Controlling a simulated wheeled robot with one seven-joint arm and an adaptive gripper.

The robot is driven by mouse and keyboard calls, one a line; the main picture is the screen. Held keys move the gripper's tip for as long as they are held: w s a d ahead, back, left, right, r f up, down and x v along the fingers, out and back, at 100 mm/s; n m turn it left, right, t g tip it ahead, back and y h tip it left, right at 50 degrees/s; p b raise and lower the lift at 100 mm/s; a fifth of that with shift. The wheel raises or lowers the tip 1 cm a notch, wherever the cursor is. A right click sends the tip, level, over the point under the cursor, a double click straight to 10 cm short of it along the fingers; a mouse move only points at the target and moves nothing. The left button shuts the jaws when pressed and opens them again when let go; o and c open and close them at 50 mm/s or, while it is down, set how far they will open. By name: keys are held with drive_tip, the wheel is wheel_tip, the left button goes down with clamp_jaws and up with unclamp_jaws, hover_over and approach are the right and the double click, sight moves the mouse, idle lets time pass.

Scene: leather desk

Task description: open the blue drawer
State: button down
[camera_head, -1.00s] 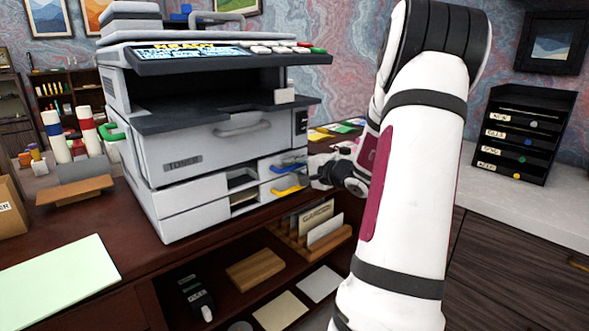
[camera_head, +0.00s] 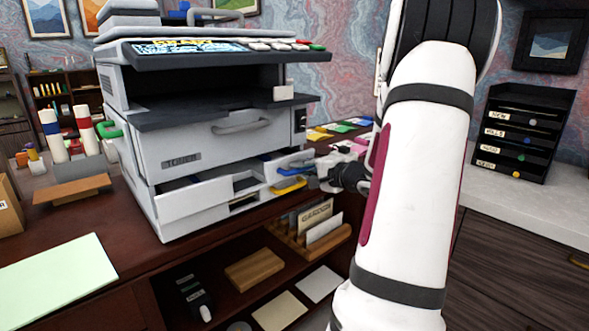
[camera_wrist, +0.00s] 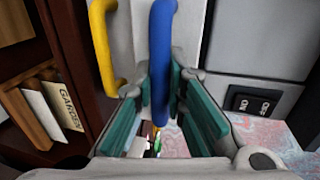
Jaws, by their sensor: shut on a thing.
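The blue drawer (camera_head: 195,204) is the upper of two low paper drawers in the grey printer (camera_head: 215,140). It stands partly pulled out, with a gap showing above its front. Its blue handle (camera_head: 296,167) is at the right end of the drawer. My gripper (camera_head: 318,174) is at that handle. In the wrist view, the blue handle (camera_wrist: 162,60) runs between the green-padded fingers of my gripper (camera_wrist: 160,112), which are shut on it. A yellow handle (camera_head: 289,184) sits just below, and in the wrist view it (camera_wrist: 101,45) is left of the blue one.
The printer stands on a dark wooden desk (camera_head: 110,225). An open shelf below holds a wooden file rack (camera_head: 300,240) and a wooden block (camera_head: 254,269). Coloured cards (camera_head: 340,127) lie behind my gripper. A black letter tray (camera_head: 525,135) stands on the right counter.

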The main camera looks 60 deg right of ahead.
drive_tip(key=f+b+v, duration=0.2)
drive_tip(key=v, duration=1)
drive_tip(key=s+f+b+v, duration=0.1)
drive_tip(key=f+b+v, duration=0.2)
drive_tip(key=v, duration=1)
drive_tip(key=shift+s+a+b, duration=0.2)
drive_tip(key=shift+s+b, duration=0.1)
drive_tip(key=shift+f, duration=0.1)
drive_tip(key=c, duration=1.9)
unclamp_jaws()
drive_tip(key=v, duration=1.2)
drive_tip(key=shift+s, duration=0.1)
